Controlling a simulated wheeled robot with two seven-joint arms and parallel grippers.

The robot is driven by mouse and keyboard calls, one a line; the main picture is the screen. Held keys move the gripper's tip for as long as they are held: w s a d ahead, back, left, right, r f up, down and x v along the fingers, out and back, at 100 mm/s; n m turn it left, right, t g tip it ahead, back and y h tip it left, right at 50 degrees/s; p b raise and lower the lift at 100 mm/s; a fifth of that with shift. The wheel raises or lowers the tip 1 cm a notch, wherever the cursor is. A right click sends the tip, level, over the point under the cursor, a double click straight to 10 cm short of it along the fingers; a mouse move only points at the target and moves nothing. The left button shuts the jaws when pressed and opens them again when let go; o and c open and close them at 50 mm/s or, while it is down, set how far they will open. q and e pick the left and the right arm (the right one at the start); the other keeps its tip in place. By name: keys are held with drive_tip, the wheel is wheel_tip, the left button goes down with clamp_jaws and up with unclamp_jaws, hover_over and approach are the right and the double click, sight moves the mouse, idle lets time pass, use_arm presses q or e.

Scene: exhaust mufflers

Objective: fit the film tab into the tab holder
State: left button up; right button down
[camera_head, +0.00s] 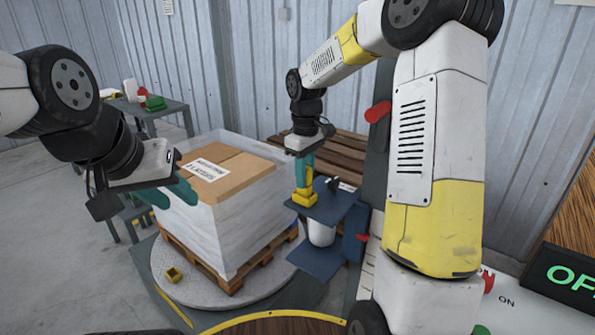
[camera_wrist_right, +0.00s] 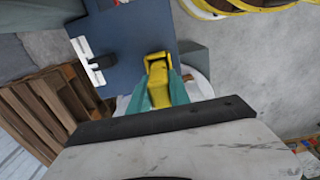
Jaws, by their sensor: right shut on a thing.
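A yellow piece (camera_head: 304,196), which looks like the film tab, is held by my right gripper (camera_head: 304,165) over a small blue-grey platform. The right wrist view shows the yellow piece (camera_wrist_right: 157,68) between the teal fingers. I cannot tell whether it touches the platform. A small yellow block with a dark recess (camera_head: 173,275), possibly the tab holder, sits on the grey turntable at the lower left, well apart from the held piece. My left gripper (camera_head: 168,194) is open and empty, in front of the wrapped load's left side.
The film-wrapped boxes (camera_head: 215,170) stand on a wooden pallet (camera_head: 235,275) on the round turntable (camera_head: 195,297). The blue-grey platform (camera_head: 332,207) has a small black and white part on it, with a white roll (camera_head: 321,234) below. A grey table (camera_head: 170,107) stands behind left.

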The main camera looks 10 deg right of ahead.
drive_tip(key=shift+f, duration=0.1)
drive_tip(key=c, duration=1.2)
unclamp_jaws()
wheel_tip(320, 180, up, 12)
drive_tip(key=s+d+m+t+y, duration=0.2)
drive_tip(key=s+m+t, duration=0.4)
drive_tip(key=s, duration=1.8)
drive_tip(key=shift+d+r+m, duration=0.35)
drive_tip(key=shift+m, duration=0.85)
